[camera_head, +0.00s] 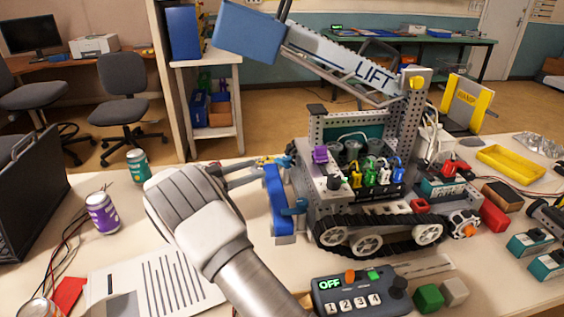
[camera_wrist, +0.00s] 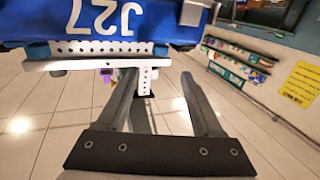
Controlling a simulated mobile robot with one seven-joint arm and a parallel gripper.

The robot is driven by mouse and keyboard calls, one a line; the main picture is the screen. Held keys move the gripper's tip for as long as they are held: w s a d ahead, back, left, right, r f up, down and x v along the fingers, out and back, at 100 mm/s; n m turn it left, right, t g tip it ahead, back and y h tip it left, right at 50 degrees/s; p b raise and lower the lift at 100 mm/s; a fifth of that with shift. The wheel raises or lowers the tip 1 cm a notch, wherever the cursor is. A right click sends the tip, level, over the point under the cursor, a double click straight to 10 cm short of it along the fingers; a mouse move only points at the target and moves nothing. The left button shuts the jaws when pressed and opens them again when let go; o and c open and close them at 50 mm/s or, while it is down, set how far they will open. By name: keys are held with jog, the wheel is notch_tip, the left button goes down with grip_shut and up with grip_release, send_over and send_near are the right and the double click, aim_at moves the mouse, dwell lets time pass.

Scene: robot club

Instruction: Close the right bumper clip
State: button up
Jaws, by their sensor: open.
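The blue bumper (camera_head: 277,196) stands upright at the left end of the tracked robot model (camera_head: 370,185). In the wrist view the bumper (camera_wrist: 45,22) fills the top, with "J27" upside down and a white perforated bar (camera_wrist: 100,52) along it. A perforated strip (camera_wrist: 147,78) hangs from the bar and shows between my fingers. My gripper (camera_head: 256,170) is open and empty beside the bumper's upper end; it also shows in the wrist view (camera_wrist: 159,76). I cannot tell whether the fingers touch anything. I cannot clearly pick out the right clip or its state.
A control box (camera_head: 358,291) reading "OFF" sits in front of the tracks. The raised LIFT arm (camera_head: 345,65) overhangs the model.

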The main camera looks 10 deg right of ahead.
aim_at(283, 159)
jog(key=b+x, duration=0.1)
jog(key=x, duration=0.9)
jog(key=shift+d, duration=0.2)
grip_shut()
